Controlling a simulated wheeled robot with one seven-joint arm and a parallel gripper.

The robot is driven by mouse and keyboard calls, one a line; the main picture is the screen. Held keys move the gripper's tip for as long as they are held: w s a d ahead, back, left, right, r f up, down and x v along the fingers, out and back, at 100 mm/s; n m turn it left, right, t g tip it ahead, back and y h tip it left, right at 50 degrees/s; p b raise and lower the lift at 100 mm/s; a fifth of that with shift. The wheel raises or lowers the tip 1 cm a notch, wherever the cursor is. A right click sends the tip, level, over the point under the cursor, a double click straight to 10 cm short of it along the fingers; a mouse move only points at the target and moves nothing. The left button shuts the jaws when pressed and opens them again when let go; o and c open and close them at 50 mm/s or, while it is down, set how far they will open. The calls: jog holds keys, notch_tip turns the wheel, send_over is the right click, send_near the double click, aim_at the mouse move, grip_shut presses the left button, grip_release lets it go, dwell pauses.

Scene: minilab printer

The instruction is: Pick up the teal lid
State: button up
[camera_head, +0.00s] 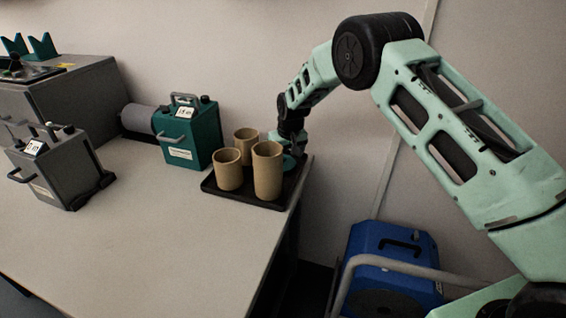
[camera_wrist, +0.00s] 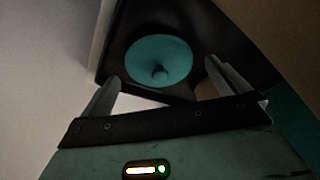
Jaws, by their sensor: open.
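The teal lid (camera_wrist: 158,58) is a round disc with a small knob in its middle. It lies on a black tray (camera_wrist: 205,22) in the wrist view, ahead of my gripper (camera_wrist: 160,84). The two fingers are apart, with the lid seen beyond and between their tips, and nothing is held. In the head view a small part of the lid (camera_head: 289,163) shows behind the tan cups on the tray (camera_head: 246,200). My gripper (camera_head: 297,150) is just above that back right corner, and its fingers are hard to make out there.
Three tan cups stand on the tray close to my gripper: a tall one (camera_head: 267,172), a short one (camera_head: 228,170) and one behind (camera_head: 246,140). A teal box (camera_head: 195,138) and a grey box (camera_head: 58,165) stand to the left. The table front is clear.

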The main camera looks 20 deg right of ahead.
jog(key=shift+x, duration=0.85)
jog(key=c, duration=0.9)
jog(key=shift+r, duration=0.1)
